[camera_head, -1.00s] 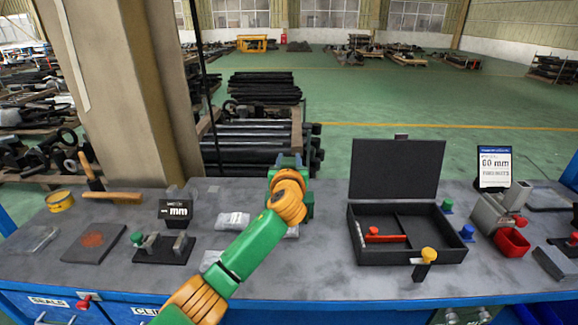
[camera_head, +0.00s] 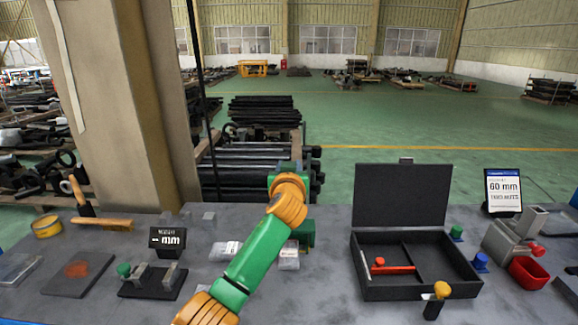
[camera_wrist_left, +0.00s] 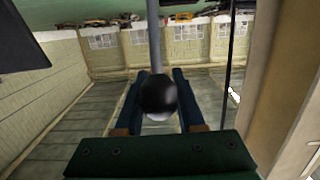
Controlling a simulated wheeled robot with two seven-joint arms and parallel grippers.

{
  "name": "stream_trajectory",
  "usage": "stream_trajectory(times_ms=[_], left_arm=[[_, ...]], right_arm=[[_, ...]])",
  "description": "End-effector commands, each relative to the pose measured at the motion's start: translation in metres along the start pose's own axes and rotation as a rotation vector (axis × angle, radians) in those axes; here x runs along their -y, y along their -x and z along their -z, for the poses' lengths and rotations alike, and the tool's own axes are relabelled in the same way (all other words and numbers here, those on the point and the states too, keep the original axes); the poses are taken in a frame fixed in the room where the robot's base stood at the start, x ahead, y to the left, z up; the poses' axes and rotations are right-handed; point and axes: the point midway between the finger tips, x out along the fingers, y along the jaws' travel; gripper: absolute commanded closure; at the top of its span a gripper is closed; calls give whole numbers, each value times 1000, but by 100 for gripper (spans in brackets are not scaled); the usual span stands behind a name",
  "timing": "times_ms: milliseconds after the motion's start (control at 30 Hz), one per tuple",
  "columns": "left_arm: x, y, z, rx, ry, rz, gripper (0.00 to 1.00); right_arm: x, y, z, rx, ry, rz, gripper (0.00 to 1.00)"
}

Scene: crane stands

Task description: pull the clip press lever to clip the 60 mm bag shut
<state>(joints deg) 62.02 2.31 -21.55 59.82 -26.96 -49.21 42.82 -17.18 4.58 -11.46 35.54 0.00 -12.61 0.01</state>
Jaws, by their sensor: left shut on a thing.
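My left arm comes in from the bottom left in the head view, and its wrist and gripper housing (camera_head: 300,230) are over the middle of the bench. The arm hides its fingers and whatever stands behind it there. In the left wrist view, my left gripper (camera_wrist_left: 163,82) is shut on a black ball knob (camera_wrist_left: 157,97) on a grey rod (camera_wrist_left: 154,45), seemingly the press lever. The rest of the press cannot be made out. Small clear bags (camera_head: 224,251) lie left of the arm, another (camera_head: 288,260) right of it. A sign (camera_head: 503,192) reads 60 mm. My right gripper is not in view.
An open black case (camera_head: 417,293) with a red-handled tool stands right of the arm. A black fixture (camera_head: 150,285) and an mm sign (camera_head: 168,240) stand at left. A pillar (camera_head: 135,110) rises behind the bench.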

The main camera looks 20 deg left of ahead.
Motion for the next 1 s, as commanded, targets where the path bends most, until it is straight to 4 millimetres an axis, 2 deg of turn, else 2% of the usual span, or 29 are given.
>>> stream_trajectory(times_ms=[33, 833, 867, 933, 967, 1000], left_arm=[[1, -1, -9, 21, -2, 5, 100], [1, -1, -11, 23, -1, 6, 100], [1, -1, -10, 23, -1, 6, 57], [1, -1, -9, 20, -1, 5, 38], [1, -1, -9, 19, -1, 4, 33], [1, -1, -8, 17, -1, 4, 33]], right_arm=[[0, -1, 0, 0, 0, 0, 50], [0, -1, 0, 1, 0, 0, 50], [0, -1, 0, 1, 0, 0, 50], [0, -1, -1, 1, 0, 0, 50], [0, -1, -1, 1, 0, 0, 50], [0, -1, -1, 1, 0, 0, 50]])
